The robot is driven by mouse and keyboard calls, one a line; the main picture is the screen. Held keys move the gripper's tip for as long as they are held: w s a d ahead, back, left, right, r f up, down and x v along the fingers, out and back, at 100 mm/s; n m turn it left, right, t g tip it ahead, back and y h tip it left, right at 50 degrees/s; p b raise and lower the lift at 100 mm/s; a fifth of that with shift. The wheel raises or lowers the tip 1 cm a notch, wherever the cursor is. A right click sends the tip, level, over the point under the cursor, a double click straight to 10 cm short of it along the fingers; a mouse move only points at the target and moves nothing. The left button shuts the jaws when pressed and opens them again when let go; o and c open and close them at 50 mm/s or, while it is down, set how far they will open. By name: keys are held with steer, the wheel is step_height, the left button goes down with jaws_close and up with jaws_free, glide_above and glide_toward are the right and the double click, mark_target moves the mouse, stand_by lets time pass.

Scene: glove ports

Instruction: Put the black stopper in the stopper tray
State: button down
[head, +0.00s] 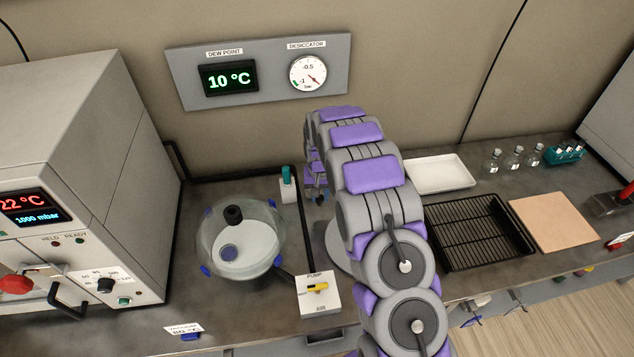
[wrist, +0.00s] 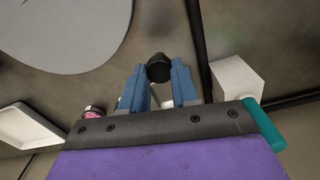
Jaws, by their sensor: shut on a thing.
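The black stopper (wrist: 158,67) is between the blue fingertips of my gripper (wrist: 158,80) in the wrist view. My gripper is shut on it, and the fingers cover its sides. In the head view my gripper (head: 318,196) is partly hidden by my arm, and I cannot make out the stopper there. A shallow white tray (head: 440,173), which looks like the stopper tray, lies on the bench right of my arm. A white tray corner also shows at the left edge of the wrist view (wrist: 28,128). The gripper is apart from it.
A glass desiccator with a black knob (head: 233,214) stands left of my arm. A white box with a teal handle (head: 287,186) is close to my gripper. A black rack tray (head: 478,232), several small flasks (head: 515,158) and a tan board (head: 553,222) are at right.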

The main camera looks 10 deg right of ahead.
steer(key=shift+w+d+f+b, duration=0.15)
steer(key=shift+w+b, duration=0.1)
steer(key=shift+w, duration=1.35)
steer(key=shift+w+f+b, duration=0.2)
steer(key=shift+w+b, duration=0.05)
steer(key=shift+w, duration=1.35)
steer(key=shift+w+d+f+b, duration=0.15)
steer(key=shift+w+b, duration=0.1)
steer(key=shift+w, duration=1.35)
steer(key=shift+w, duration=0.1)
steer(key=shift+f+b, duration=0.55)
steer(key=shift+f, duration=1.15)
steer(key=shift+f, duration=0.1)
steer(key=c, duration=0.8)
jaws_free()
steer(key=shift+c, duration=0.2)
step_height(320, 180, up, 12)
steer(key=p, duration=0.2)
steer(key=shift+r+p, duration=0.2)
steer(key=shift+p, duration=0.1)
